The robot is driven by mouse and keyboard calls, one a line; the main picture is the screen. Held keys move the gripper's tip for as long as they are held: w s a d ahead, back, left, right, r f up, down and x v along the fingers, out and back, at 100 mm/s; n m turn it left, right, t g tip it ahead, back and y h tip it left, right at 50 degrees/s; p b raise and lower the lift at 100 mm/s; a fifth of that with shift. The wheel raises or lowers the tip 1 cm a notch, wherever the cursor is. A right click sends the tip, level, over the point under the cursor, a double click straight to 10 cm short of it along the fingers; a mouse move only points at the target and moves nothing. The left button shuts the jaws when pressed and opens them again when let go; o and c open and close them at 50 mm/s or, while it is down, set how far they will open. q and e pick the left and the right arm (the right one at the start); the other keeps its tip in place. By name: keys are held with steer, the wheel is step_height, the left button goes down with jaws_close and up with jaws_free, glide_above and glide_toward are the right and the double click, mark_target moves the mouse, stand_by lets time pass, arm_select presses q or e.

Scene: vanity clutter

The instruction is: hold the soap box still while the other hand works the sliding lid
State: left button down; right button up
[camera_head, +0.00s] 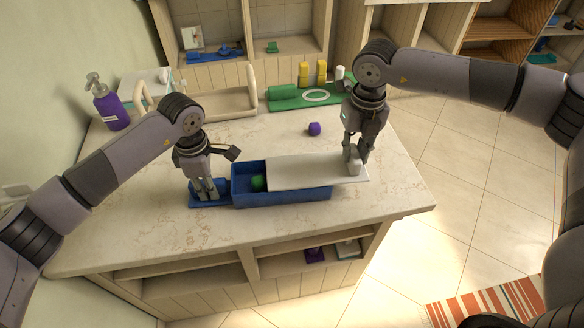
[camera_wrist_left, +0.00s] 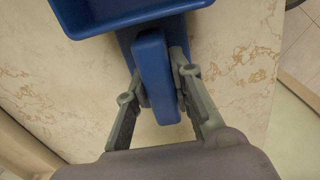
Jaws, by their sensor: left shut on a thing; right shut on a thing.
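The soap box (camera_head: 285,194) is a long blue open-topped box on the counter. Its blue rim also shows in the left wrist view (camera_wrist_left: 130,24). The white sliding lid (camera_head: 310,170) is pulled out to the right and overhangs that end, leaving the left part open. A green thing (camera_head: 257,182) lies inside the open part. My left gripper (camera_head: 207,194) is shut on the blue handle (camera_wrist_left: 154,75) at the box's left end. My right gripper (camera_head: 355,165) is shut on a pale raised grip at the lid's right end.
A purple pump bottle (camera_head: 108,104) stands at the back left. A small purple piece (camera_head: 314,129) lies behind the lid. A green tray (camera_head: 290,97) and a cream rack (camera_head: 225,104) are at the back. The counter (camera_head: 400,195) is clear at the right.

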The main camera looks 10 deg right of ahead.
arm_select(q)
steer(key=shift+a, duration=0.15)
arm_select(e)
steer(key=shift+s+d, duration=0.2)
steer(key=shift+d, duration=1.75)
steer(key=o, duration=1.2)
steer(key=shift+r, duration=0.1)
step_height(320, 180, up, 7)
steer(key=shift+f, duration=0.1)
arm_select(q)
steer(key=c, duration=1.3)
jaws_free()
steer(key=shift+o, duration=0.5)
